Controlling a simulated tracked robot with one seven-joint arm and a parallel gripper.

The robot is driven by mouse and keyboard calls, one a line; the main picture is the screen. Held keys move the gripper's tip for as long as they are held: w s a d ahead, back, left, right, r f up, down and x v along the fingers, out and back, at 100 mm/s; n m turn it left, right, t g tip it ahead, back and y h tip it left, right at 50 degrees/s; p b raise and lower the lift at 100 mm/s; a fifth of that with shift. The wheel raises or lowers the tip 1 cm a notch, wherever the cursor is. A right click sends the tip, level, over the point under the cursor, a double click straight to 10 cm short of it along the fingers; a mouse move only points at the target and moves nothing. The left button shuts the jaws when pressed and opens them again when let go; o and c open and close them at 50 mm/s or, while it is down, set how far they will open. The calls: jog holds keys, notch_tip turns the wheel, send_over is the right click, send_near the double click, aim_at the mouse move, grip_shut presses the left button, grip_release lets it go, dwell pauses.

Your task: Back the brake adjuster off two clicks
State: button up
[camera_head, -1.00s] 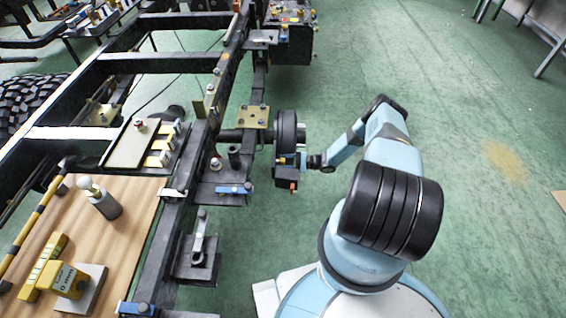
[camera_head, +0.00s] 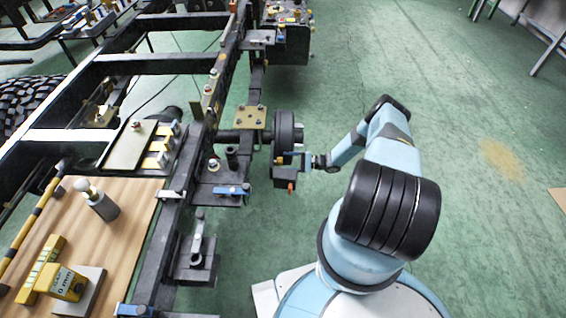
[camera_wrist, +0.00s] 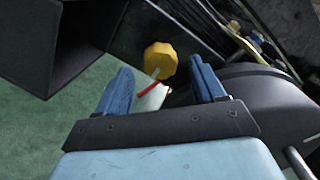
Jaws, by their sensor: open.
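In the wrist view, a yellow lobed knob (camera_wrist: 160,59), which looks like the brake adjuster, has a red pointer (camera_wrist: 148,89) below it. My gripper (camera_wrist: 160,66) has its two blue fingers spread apart, one to each side of the knob in the picture. I see green floor between the fingers and cannot tell whether either finger touches the knob. In the head view, my gripper (camera_head: 303,158) is at the right side of the black brake drum (camera_head: 284,128), above a dark box with an orange tip (camera_head: 291,187). The knob cannot be made out there.
The black chassis frame (camera_head: 170,215) runs along the left. In the wrist view, a dark rounded body (camera_wrist: 265,100) is close to the right finger. Green floor to the right is clear.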

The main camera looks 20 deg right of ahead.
jog(key=v, duration=1)
jog(key=shift+d, duration=0.35)
